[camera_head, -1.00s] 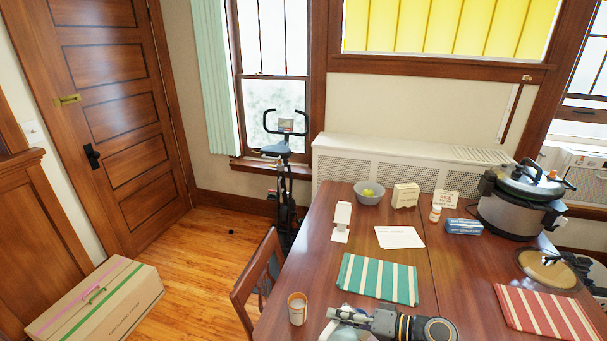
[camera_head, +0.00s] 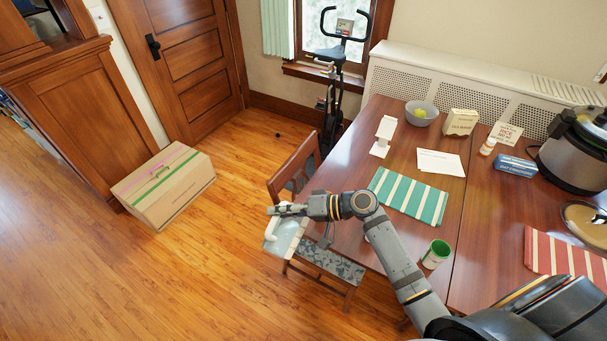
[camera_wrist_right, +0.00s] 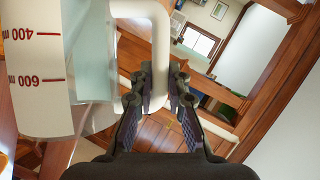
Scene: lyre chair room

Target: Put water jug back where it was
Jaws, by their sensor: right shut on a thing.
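The water jug (camera_head: 283,240) is pale and translucent with a white handle. In the head view it hangs just off the table's left edge, above or beside the chair seat; I cannot tell its exact height. My right gripper (camera_head: 278,210) is at its top. In the right wrist view the fingers (camera_wrist_right: 158,82) are shut on the white handle, and the jug's wall (camera_wrist_right: 38,75) shows red marks 400 and 600. The jug's base is not seen clearly. My left gripper is not in view.
The wooden table (camera_head: 345,185) carries a striped green mat (camera_head: 410,195), a green-rimmed can (camera_head: 436,254), a grey bowl (camera_head: 421,113) and a cooker (camera_head: 578,150). A chair (camera_head: 295,168) stands at its left.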

